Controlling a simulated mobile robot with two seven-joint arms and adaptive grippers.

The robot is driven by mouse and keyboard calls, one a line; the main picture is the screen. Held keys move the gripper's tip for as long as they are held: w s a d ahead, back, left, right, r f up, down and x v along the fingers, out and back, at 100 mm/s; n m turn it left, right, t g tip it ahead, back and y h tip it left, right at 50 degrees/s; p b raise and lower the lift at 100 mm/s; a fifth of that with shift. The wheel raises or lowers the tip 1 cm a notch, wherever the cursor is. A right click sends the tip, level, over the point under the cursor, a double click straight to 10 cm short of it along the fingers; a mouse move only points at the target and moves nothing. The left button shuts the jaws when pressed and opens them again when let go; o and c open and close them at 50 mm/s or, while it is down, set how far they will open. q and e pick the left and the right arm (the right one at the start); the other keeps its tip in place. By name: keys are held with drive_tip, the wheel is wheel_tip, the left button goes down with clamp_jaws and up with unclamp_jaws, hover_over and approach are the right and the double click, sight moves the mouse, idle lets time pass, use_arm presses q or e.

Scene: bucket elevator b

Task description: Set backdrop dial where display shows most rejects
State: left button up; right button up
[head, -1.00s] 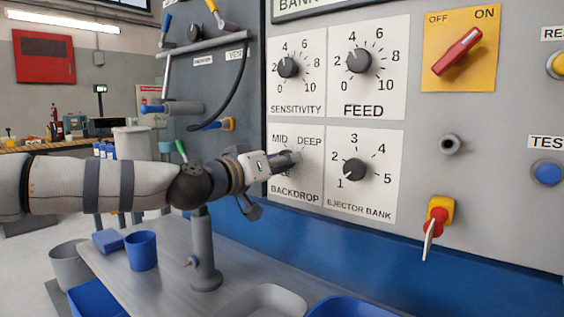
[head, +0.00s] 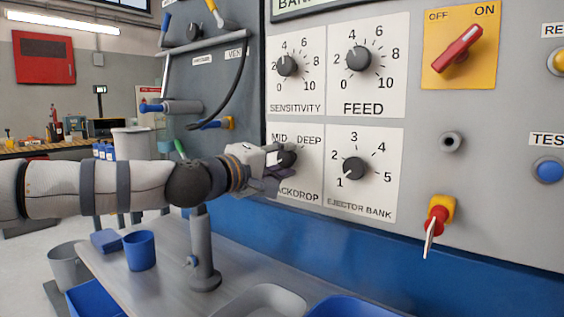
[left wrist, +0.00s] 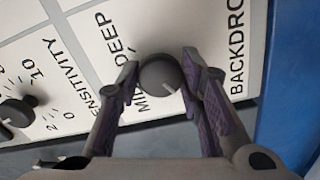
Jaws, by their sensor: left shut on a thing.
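The backdrop dial (head: 287,158) is a round dark knob on a white plate, with MID and DEEP labels above it. My left gripper (head: 272,165) is at the dial from the left, its fingers around the knob. In the left wrist view the knob (left wrist: 160,74) sits between the two fingertips (left wrist: 162,75). Its white mark points away from DEEP, toward the plate's lower left; the label there is hidden. The display (head: 305,6) is cut off at the top edge, showing only part of the word BANK and no readable count. My right gripper is out of view.
The sensitivity dial (head: 287,66), feed dial (head: 358,58) and ejector bank dial (head: 354,168) are close by. A red switch (head: 457,50) is at ON. A grey bench (head: 165,270) with a blue cup (head: 140,250) lies below my arm.

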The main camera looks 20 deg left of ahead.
use_arm(q)
drive_tip(key=shift+f+n, duration=0.1)
drive_tip(key=shift+n, duration=1)
drive_tip(key=o, duration=1.2)
drive_tip(key=shift+c, duration=0.2)
drive_tip(key=shift+s, duration=0.1)
drive_tip(key=v, duration=1.2)
